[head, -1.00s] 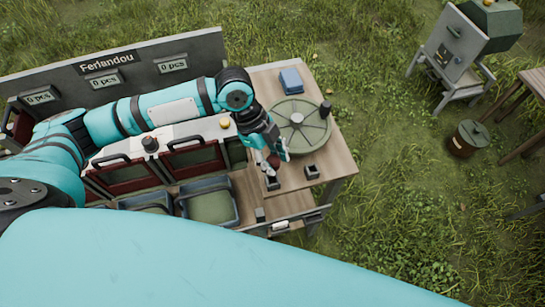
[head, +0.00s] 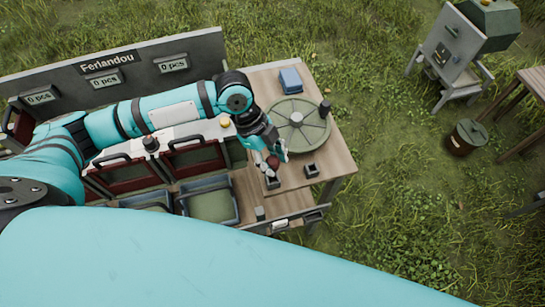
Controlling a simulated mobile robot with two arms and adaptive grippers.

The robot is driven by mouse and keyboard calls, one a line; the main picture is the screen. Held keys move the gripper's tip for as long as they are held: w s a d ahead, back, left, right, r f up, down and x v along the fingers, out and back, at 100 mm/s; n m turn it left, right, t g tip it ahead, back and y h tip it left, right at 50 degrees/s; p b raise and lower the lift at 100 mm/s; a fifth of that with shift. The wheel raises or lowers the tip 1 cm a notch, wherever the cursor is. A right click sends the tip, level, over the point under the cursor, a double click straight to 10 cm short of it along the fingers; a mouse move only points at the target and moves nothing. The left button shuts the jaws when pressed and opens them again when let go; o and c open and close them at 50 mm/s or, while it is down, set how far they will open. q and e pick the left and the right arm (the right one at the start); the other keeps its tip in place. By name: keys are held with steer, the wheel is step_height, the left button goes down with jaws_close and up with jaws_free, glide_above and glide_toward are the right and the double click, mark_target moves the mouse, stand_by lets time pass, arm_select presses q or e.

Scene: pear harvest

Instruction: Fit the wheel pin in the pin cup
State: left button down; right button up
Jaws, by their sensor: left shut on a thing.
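My left gripper (head: 271,165) is low over the right part of the wooden table, shut on a small dark red-brown thing (head: 274,162), which looks like the wheel pin. The fingers hide much of it. A small dark square cup (head: 272,183) is right below the fingertips, and a second like it (head: 312,171) stands to the right. I cannot tell which is the pin cup, or whether the held thing touches the near one. The green spoked wheel (head: 301,126) lies flat just behind the gripper. My right gripper is not in view.
A dark cylinder (head: 325,107) stands at the wheel's right rim. A blue box (head: 290,80) lies behind the wheel. A yellow fruit (head: 225,122) is left of the wrist. Bins (head: 236,213) sit below the red-framed doors.

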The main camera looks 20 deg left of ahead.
stand_by(0.3)
arm_select(q)
steer(key=shift+f, duration=0.15)
stand_by(0.6)
steer(key=shift+f, duration=0.2)
steer(key=shift+f, duration=0.6)
steer(key=shift+f+b, duration=0.3)
steer(key=shift+f, duration=0.05)
steer(key=shift+f, duration=0.65)
steer(key=shift+f+b, duration=0.1)
steer(key=shift+b, duration=0.2)
steer(key=shift+f, duration=0.5)
